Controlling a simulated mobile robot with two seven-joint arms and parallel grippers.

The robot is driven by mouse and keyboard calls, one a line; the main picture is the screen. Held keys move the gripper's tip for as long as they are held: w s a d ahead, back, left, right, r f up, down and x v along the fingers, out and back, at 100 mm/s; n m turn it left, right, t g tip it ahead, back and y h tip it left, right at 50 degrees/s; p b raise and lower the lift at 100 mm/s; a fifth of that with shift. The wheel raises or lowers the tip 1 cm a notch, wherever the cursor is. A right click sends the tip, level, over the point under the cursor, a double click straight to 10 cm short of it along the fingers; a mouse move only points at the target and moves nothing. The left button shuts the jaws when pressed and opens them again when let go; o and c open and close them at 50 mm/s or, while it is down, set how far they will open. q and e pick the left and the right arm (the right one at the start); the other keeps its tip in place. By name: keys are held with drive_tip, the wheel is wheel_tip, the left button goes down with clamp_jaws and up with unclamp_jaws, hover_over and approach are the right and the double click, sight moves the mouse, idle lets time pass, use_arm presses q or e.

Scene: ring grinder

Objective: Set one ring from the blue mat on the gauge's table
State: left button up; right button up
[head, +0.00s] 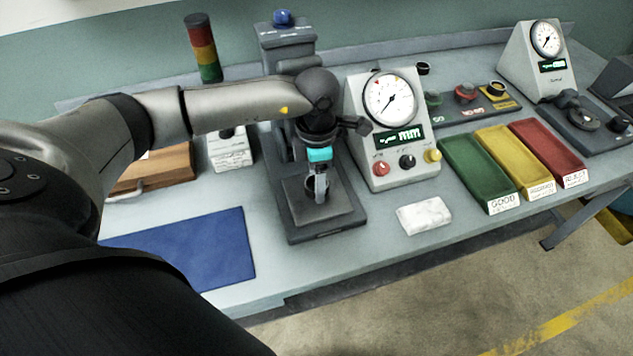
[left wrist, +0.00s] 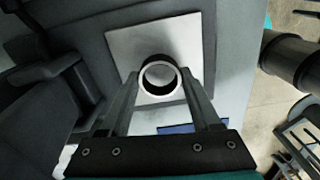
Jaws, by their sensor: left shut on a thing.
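My left gripper (head: 318,178) is over the square light plate (head: 296,206) of the column machine (head: 286,45) in the middle of the bench. In the left wrist view the gripper (left wrist: 160,90) is shut on a metal ring (left wrist: 160,93), bright-rimmed with a dark inner wall. The plate (left wrist: 125,48) lies beneath the ring; I cannot tell whether they touch. The blue mat (head: 205,247) lies to the left, and its visible part is bare. A dial unit (head: 385,125) with a lit readout stands just right of the machine. My right gripper is not in view.
Green (head: 476,172), yellow (head: 515,160) and red (head: 548,152) trays stand to the right. A white block (head: 424,216) lies near the front edge. A second dial unit (head: 533,62) is at the far right. A signal tower (head: 203,48) stands behind my left arm.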

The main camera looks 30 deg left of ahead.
use_arm(q)
drive_tip(key=shift+f, duration=0.65)
drive_tip(key=shift+f, duration=0.1)
drive_tip(key=o, duration=1.5)
drive_tip(key=shift+c, duration=0.2)
